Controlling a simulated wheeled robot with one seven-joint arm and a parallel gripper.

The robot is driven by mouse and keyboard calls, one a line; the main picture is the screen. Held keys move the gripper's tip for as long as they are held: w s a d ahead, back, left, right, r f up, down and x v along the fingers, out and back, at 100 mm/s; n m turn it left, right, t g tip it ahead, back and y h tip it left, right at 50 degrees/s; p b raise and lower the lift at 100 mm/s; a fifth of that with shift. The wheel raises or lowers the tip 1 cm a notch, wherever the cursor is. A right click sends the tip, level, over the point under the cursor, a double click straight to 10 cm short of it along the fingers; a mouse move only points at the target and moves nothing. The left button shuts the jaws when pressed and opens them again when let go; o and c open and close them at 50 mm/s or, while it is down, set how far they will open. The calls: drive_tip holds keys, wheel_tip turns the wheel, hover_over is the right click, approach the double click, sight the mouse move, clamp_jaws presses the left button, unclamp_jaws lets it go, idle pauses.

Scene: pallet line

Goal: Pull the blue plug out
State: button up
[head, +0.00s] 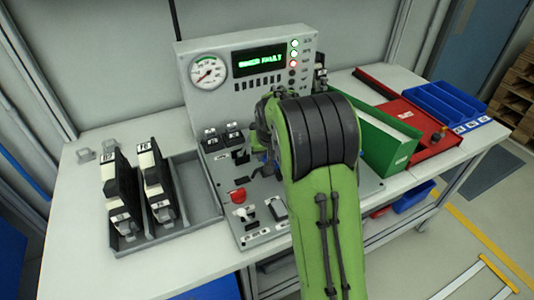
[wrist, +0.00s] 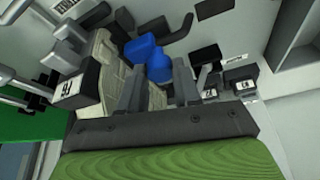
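The blue plug (wrist: 159,68) shows in the wrist view as a blue block between and just beyond my gripper's two grey fingers. Another blue part (wrist: 139,48) lies just up and left of it; I cannot tell whether both are one piece. My gripper (wrist: 160,75) has its fingers apart, with the blue between their tips. Whether they press on it is not clear. In the head view my green and black arm reaches over the control panel (head: 225,176) and hides my gripper and most of the plug area.
An upright box (head: 205,100) with a gauge and a screen reading "POWER FAULT" stands behind. A red knob (head: 238,195) and black switches sit left of my arm. A grey tray (head: 205,205) holds black modules. A green bin (head: 390,140) and red tray (head: 425,125) stand right.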

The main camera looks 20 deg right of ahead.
clamp_jaws()
drive_tip(key=shift+a, duration=1.6)
drive_tip(key=o, duration=0.5)
unclamp_jaws()
drive_tip(key=shift+r, duration=0.15)
drive_tip(key=p+v, duration=0.3)
drive_tip(key=v, duration=1.2)
drive_tip(key=shift+s+r+p, duration=0.1)
drive_tip(key=shift+r+p, duration=0.1)
drive_tip(key=shift+p, duration=0.15)
